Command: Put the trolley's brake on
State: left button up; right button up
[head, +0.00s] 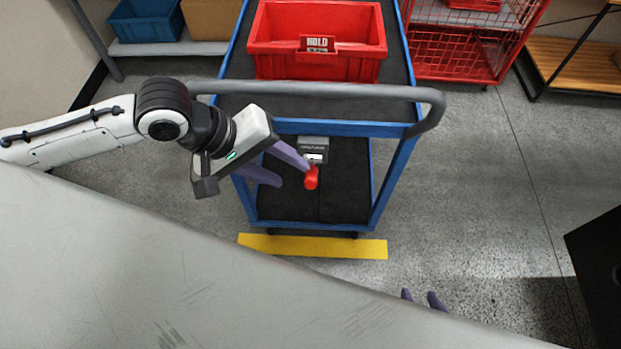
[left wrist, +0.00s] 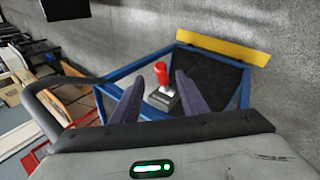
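The trolley (head: 389,170) has a blue frame, dark decks and a grey push handle (head: 335,90). Its brake lever has a red knob (head: 312,178) on a grey, labelled base (head: 313,150) at the handle end. My left gripper (head: 296,176) is open, its purple fingers reaching down towards the knob. In the left wrist view the knob (left wrist: 161,72) shows in the gap between the fingertips (left wrist: 159,77), with room on both sides; I cannot tell how far beyond the tips it is. My right gripper (head: 421,298) shows only two separated fingertips past the grey surface edge.
A red crate (head: 283,66) with a "HOLD" label sits on the trolley's upper deck. A yellow floor strip (head: 315,247) lies before the trolley. A grey surface (head: 150,270) fills the foreground. A red wire cage (head: 455,52) stands right.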

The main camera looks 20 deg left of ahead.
aim_at(305, 181)
pick_arm(q)
jog(key=shift+n, duration=0.3)
jog(key=b+x, duration=0.1)
jog(key=x, duration=0.9)
jog(key=shift+w+a, duration=0.1)
jog(key=shift+a, duration=0.1)
grip_shut()
